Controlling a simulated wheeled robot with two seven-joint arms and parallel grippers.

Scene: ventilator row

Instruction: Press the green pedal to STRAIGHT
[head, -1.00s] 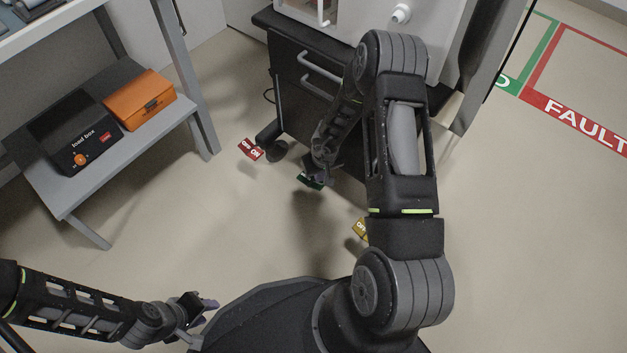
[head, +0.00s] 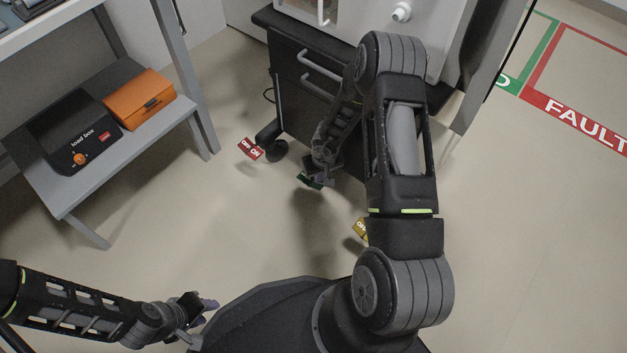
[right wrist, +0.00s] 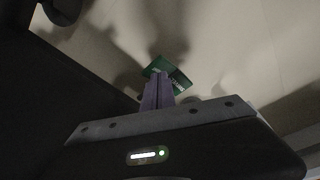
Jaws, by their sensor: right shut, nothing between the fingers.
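The green pedal (head: 307,181) is on the floor in front of the dark cart, mostly hidden under my right gripper (head: 316,174). In the right wrist view the green pedal (right wrist: 180,79) shows just beyond the tips of my right gripper (right wrist: 158,80). Its purple fingers are shut together with nothing between them and overlap the pedal's near edge. I cannot tell whether they touch it. Pale lettering on the pedal is too small to read. My left gripper (head: 206,312) is at the lower left, far from the pedal, with its purple fingers apart and empty.
A red pedal (head: 250,149) marked OFF ON lies left of the green one, near the cart's caster. A yellow pedal (head: 361,229) is partly hidden behind my right arm. The dark cart (head: 290,80) stands behind. A shelf (head: 140,135) holds a load box and orange case.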

